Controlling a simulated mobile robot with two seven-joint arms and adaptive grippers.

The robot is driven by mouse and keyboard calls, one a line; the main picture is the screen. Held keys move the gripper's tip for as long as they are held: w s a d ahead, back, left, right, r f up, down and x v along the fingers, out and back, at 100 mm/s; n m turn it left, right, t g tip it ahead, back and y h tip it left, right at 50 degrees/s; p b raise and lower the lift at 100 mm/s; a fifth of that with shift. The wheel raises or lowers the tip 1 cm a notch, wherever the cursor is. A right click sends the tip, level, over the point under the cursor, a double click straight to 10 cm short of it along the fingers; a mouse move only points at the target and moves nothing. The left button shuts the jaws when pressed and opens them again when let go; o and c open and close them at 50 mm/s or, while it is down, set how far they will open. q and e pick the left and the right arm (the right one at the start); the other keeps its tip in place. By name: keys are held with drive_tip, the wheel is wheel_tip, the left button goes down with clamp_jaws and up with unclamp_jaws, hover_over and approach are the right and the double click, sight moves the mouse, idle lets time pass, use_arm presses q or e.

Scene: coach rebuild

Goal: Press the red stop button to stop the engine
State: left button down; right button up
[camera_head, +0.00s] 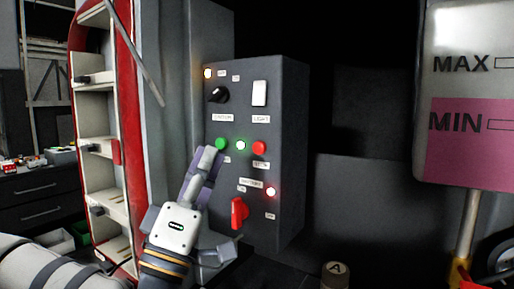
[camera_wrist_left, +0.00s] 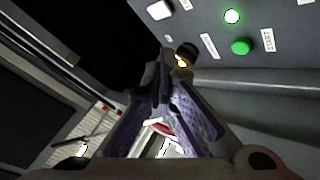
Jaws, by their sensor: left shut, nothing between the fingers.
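The red stop button (camera_head: 260,148) is on the front of the dark grey control box (camera_head: 280,190), to the right of a lit green lamp (camera_head: 240,145) and the green start button (camera_head: 220,144). The stop button does not show in the left wrist view. My left gripper (camera_head: 208,155) is shut and empty, with its fingertips just below and left of the green button. I cannot tell whether they touch the panel. The left wrist view shows the closed fingertips (camera_wrist_left: 163,65), with the green button (camera_wrist_left: 241,46) to their right. My right gripper is not in view.
A red-edged shelf unit (camera_head: 97,145) stands left. A tank with pink liquid (camera_head: 465,140) hangs right.

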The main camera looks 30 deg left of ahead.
sight(259, 148)
use_arm(q)
drive_tip(key=shift+w+d+b, duration=0.2)
drive_tip(key=shift+w+b, duration=0.7)
drive_tip(key=shift+w, duration=1.35)
drive_tip(key=shift+w+d+b, duration=0.15)
drive_tip(key=shift+w+b, duration=0.7)
drive_tip(key=shift+w, duration=1.4)
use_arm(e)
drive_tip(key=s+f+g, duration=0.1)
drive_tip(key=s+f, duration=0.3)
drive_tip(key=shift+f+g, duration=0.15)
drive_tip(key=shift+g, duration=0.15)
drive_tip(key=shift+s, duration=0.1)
use_arm(q)
drive_tip(key=shift+w, duration=0.4)
